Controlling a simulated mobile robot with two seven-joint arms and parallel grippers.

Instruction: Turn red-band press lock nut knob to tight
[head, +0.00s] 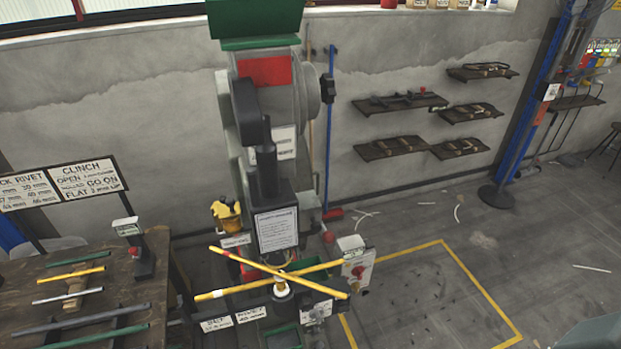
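The press with the red band (265,71) stands in the middle of the head view against the back wall. Its body is grey-green with a dark ram column (265,172) and a printed notice plate (277,229). A small dark knob-like part (327,88) sticks out at the press's upper right side; I cannot tell whether it is the lock nut knob, or how tight it is. Two yellow bars (235,290) cross low in front of the press, over a small white round part (281,288). Neither of my grippers shows in the head view.
A wooden table (25,290) at the left holds coloured rods and a small stand (137,250). A sign board (65,183) stands behind it. A white box with a red button (357,268) is right of the press.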

